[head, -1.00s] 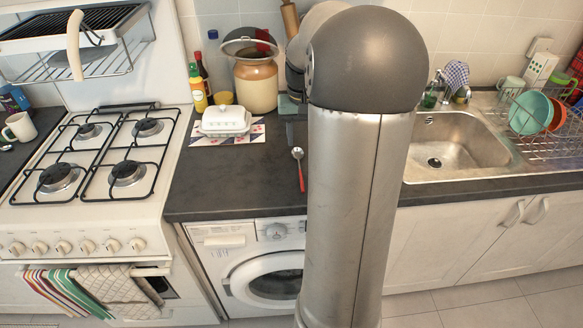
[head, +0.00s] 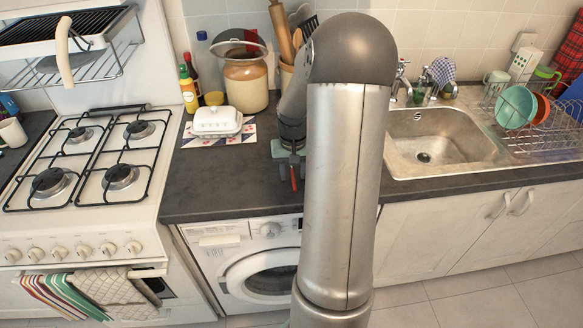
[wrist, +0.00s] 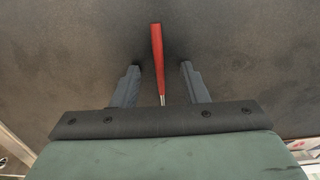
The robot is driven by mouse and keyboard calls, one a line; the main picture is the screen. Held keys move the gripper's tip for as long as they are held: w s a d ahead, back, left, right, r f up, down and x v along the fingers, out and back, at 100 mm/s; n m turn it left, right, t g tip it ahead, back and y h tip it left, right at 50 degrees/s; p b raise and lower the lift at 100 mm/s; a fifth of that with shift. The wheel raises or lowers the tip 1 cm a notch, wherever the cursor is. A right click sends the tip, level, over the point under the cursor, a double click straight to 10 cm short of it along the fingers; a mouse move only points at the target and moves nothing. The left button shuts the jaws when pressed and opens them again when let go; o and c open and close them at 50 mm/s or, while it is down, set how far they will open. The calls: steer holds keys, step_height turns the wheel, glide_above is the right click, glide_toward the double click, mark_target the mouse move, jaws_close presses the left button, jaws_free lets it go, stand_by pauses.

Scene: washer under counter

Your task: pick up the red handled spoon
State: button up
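The red handled spoon lies on the dark counter. In the wrist view its red handle (wrist: 157,55) points away from my gripper (wrist: 158,70), and its thin metal neck passes between the two fingers. The fingers are open, with a gap on each side of the spoon. The bowl of the spoon is hidden under the gripper body. In the head view my gripper (head: 288,168) is low over the counter, and the red handle (head: 294,178) shows just at its fingers.
A white butter dish (head: 217,121) on a patterned mat stands to the left. A large jar (head: 246,82) and bottles stand behind. The gas hob (head: 88,160) is at the left, the sink (head: 440,135) at the right. The counter's front edge (head: 230,213) is close.

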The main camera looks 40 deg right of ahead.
jaws_close()
